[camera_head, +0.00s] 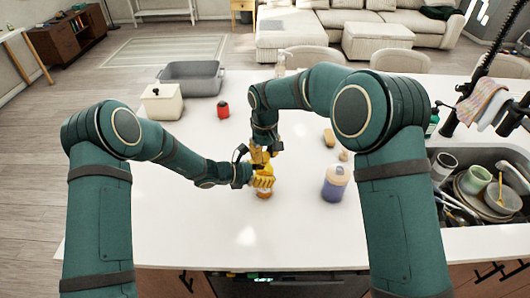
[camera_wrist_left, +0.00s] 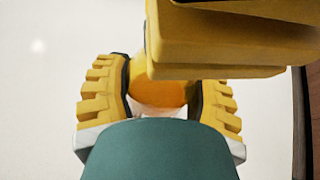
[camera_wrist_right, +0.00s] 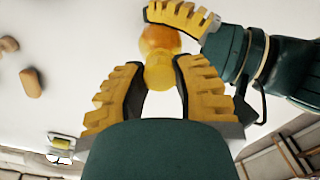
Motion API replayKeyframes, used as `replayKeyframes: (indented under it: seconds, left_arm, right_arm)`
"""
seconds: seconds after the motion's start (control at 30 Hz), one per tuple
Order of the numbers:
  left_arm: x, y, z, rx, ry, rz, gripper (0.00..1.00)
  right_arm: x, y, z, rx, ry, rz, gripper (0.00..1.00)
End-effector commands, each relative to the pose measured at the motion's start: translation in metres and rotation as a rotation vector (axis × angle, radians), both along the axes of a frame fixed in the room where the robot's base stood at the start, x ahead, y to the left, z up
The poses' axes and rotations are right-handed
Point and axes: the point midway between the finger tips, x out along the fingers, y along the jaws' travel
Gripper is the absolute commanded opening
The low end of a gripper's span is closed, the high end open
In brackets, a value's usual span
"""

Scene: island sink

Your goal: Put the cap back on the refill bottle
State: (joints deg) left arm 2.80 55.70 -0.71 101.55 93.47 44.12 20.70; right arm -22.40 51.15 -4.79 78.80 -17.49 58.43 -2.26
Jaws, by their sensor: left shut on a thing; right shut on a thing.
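The orange refill bottle (camera_head: 264,194) stands at the middle front of the white counter. My left gripper (camera_head: 263,181) is shut around its upper part from the side. In the left wrist view the orange bottle (camera_wrist_left: 226,103) shows behind and between the fingers. My right gripper (camera_head: 261,156) points down above it, shut on the yellow cap (camera_wrist_right: 159,75). In the right wrist view the cap is in line with the orange bottle (camera_wrist_right: 159,39), and the two look close together or touching. The exact contact between cap and bottle neck is hidden by the fingers.
A white-and-purple bottle (camera_head: 335,187) stands to the right. Brown objects (camera_head: 329,138), a red jar (camera_head: 223,110), a cream box (camera_head: 161,104) and a grey basin (camera_head: 205,84) are farther back. A sink (camera_head: 450,215) full of dishes is at right. The counter's left front is clear.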

Motion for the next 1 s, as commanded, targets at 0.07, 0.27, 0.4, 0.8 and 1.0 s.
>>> replayKeyframes:
  seconds: [0.07,0.27,0.4,0.8,1.0]
  left_arm:
    - [0.0,-0.002,0.002,-0.003,-0.003,-0.003,0.15]
    - [0.0,-0.003,0.002,-0.003,-0.003,-0.003,0.15]
    - [0.001,-0.003,0.002,-0.003,-0.003,-0.003,0.0]
    - [0.001,-0.002,0.001,-0.002,0.0,-0.001,0.0]
    - [0.0,-0.002,-0.001,0.001,0.003,0.0,0.0]
  right_arm:
    - [-0.003,0.003,-0.004,0.002,0.008,0.005,0.19]
    - [-0.003,0.003,-0.008,0.005,0.011,0.006,0.19]
    - [-0.003,0.004,-0.009,0.005,0.01,0.007,0.56]
    - [-0.003,0.006,-0.001,0.009,0.008,0.01,0.56]
    - [-0.002,0.007,0.023,0.012,0.003,0.01,0.56]
